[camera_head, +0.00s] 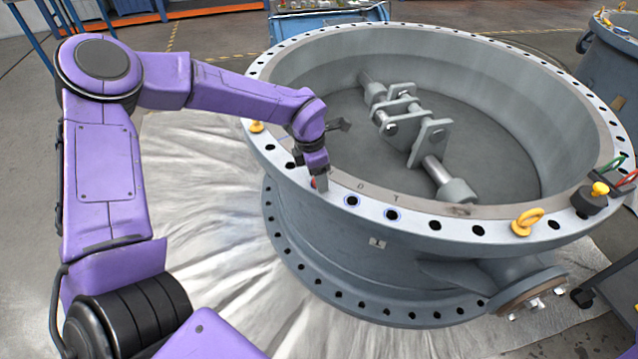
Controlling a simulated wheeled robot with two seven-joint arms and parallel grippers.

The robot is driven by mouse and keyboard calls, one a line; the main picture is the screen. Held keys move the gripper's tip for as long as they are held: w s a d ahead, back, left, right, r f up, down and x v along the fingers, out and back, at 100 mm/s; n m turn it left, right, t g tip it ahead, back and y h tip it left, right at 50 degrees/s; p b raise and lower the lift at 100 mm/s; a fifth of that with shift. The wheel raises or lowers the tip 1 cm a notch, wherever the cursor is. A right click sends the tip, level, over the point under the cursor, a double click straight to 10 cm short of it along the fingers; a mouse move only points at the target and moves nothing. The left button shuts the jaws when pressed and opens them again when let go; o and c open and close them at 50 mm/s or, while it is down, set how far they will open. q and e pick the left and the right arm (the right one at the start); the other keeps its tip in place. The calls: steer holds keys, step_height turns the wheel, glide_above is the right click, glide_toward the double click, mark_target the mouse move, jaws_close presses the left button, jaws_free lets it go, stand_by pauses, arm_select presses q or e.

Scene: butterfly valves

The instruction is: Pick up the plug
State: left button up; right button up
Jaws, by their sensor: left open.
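My left gripper (319,182) reaches in from the left and points down at the near-left part of the valve's top flange (455,222). It is open, with its fingertips close to the flange. A small red piece (313,183) shows beside the fingertips at a bolt hole; it may be the plug, mostly hidden by the gripper. I cannot tell whether the fingers touch it. A black piece with a yellow knob (600,189) sits on the flange's right side. My right gripper is not in view.
Inside the ring is a shaft with brackets (432,138). A side flange (532,289) juts out below right. Another valve (612,65) stands far right.

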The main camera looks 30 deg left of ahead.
arm_select(q)
jaws_close()
steer(key=shift+s+r, duration=0.1)
